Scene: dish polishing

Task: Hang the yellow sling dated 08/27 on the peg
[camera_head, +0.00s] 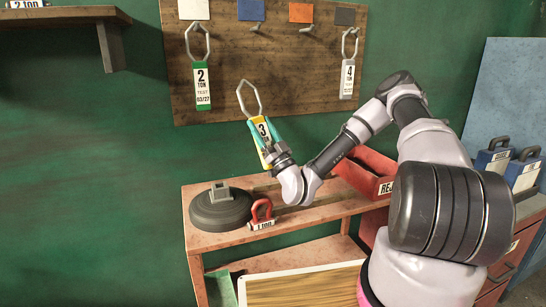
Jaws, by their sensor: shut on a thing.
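The yellow sling (259,129) carries a tag marked 3, and its grey metal link (249,97) points up. My gripper (265,135) has teal fingers and is shut on the sling's yellow part, below the link. The sling is in front of the lower edge of a wooden peg board (285,80). The date on its tag is hidden or too small to read. Bare pegs show under the blue plate (251,10) at peg (256,27) and under the orange plate (301,12) at peg (307,29). No yellow plate shows.
A green 2 ton sling (202,86) hangs at left, a grey 4 ton sling (347,80) at right. Below are a wooden bench (212,240), a dark round weight (220,211), a red shackle (261,212) and a red reject bin (372,171). A shelf (65,16) juts out at upper left.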

